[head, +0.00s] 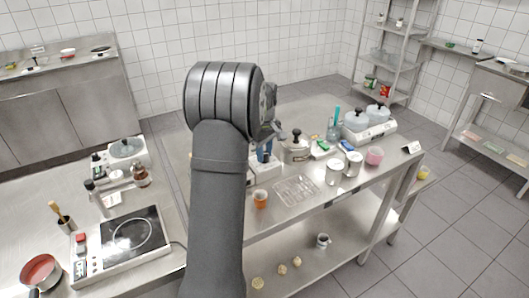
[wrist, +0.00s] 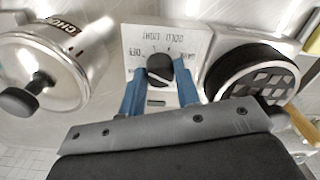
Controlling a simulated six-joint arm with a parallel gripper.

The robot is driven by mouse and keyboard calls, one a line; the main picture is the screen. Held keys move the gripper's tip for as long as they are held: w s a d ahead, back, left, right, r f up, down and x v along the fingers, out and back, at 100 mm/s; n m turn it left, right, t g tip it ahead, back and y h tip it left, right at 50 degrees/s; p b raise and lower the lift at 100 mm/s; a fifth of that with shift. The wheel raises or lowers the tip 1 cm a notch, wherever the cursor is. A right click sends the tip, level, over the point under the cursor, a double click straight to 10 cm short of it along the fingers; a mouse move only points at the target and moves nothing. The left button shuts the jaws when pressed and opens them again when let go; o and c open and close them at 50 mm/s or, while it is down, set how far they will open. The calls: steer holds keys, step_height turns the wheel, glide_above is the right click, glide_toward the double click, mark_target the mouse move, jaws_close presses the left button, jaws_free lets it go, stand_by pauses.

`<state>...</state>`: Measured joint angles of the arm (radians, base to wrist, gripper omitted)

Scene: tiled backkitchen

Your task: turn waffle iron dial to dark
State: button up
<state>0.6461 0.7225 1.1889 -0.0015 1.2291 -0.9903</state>
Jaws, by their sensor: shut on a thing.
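In the wrist view, the waffle iron's dial (wrist: 158,66) is a round black knob with a pale mark. It sits on a white panel (wrist: 135,43) with printed labels that appear upside down, OFF at the left, LIGHT and GOLD along the top, and what looks like DARK at the right. I cannot tell which label the mark points to. The waffle iron's round black grid plate (wrist: 255,75) is to the right of the panel. My gripper (wrist: 160,79) has its blue fingers on both sides of the dial, shut on it. In the head view my arm hides the dial.
A steel pot (wrist: 40,65) with a black lid knob stands close left of the panel in the wrist view. In the head view, an orange cup (head: 260,199), a clear tray (head: 296,190) and metal canisters (head: 333,173) share the steel table. The lower shelf is mostly free.

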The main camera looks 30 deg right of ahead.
steer(key=m, duration=0.3)
steer(key=shift+m, duration=0.3)
steer(key=m, duration=0.3)
steer(key=shift+m, duration=0.4)
steer(key=m, duration=1.2)
steer(key=shift+m, duration=2.9)
steer(key=o, duration=1)
steer(key=shift+c, duration=0.2)
